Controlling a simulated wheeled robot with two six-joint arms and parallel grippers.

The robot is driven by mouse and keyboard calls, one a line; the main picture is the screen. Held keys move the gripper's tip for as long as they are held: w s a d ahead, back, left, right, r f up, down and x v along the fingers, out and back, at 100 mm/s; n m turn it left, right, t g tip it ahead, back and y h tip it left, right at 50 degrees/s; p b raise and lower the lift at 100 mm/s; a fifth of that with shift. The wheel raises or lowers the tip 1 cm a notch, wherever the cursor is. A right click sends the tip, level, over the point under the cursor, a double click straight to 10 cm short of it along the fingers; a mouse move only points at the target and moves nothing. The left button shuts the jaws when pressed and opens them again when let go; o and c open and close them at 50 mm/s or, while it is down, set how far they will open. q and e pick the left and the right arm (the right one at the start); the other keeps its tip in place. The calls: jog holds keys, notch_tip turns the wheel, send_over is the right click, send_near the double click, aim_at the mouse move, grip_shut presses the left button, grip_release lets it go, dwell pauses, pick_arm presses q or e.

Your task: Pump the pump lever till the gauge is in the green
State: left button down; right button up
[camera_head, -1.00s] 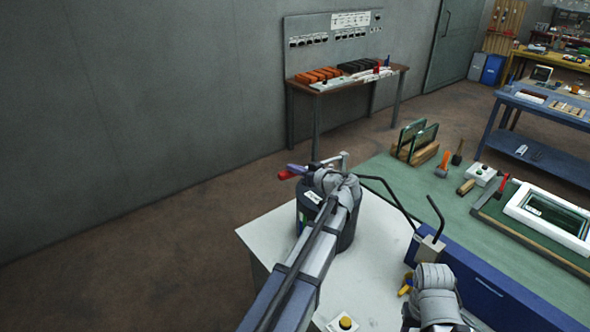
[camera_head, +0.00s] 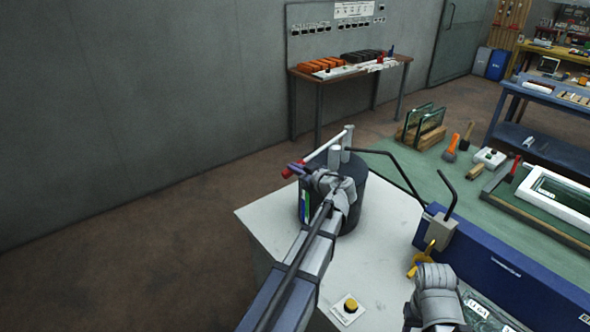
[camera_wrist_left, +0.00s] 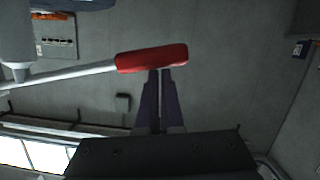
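The pump is a dark cylinder (camera_head: 347,209) on a white-topped stand (camera_head: 271,216). Its white lever (camera_head: 326,148) slopes down left to a red grip (camera_head: 288,172); the grip (camera_wrist_left: 152,58) crosses in front of my fingertips in the left wrist view. My left gripper (camera_head: 297,168) has its purple fingers together beside the red grip, not around it; the fingers (camera_wrist_left: 158,74) look shut. Whether they touch it is unclear. My right gripper (camera_head: 421,259), with yellow fingers apart, is over the stand's right side. I cannot make out the gauge; my left arm covers part of the pump.
The green bench (camera_head: 386,145) carries glass panes, tools and a white frame. Floor at left is clear.

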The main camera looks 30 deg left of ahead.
pick_arm(q)
jog(key=shift+s+d+f, duration=0.1)
jog(key=shift+s+f, duration=0.05)
jog(key=shift+f, duration=0.15)
jog(key=s+d+r+p, duration=0.5)
jog(key=d+r+p, duration=0.1)
jog(key=d, duration=0.2)
jog(key=shift+r, duration=0.35)
dwell(0.7)
